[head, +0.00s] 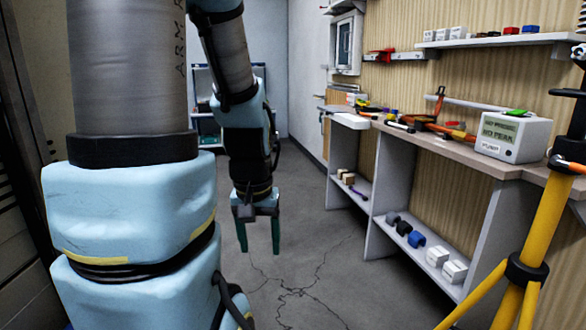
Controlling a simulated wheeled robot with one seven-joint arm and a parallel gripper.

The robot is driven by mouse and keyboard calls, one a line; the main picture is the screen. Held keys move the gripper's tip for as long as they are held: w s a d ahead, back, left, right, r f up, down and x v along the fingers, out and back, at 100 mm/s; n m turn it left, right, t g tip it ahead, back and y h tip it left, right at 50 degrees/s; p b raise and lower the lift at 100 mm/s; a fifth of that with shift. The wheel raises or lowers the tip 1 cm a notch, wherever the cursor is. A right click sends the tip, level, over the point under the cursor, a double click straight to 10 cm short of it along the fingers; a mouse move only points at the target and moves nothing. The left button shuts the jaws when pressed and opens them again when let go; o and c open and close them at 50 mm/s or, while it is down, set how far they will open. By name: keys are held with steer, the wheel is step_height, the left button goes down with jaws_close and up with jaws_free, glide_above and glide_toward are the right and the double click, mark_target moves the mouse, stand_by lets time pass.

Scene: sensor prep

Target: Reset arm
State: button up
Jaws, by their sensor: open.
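My gripper (258,237) hangs at the end of my arm, pointing down over the bare floor left of the middle of the head view. Its two teal fingers are apart, and I see nothing between them. My arm comes down from the top of the picture with its elbow bent. The gripper is clear of the bench and touches nothing that I can see.
A long workbench (455,158) runs along the right wall, with tools and a white monitor (512,137) reading "NO PEAK". Several small items lie on its lower shelf (405,252). A yellow tripod (537,230) stands at the front right. The grey floor (310,260) is clear.

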step_height(320, 180, up, 15)
steer(key=p, duration=1.2)
steer(key=shift+f, duration=0.2)
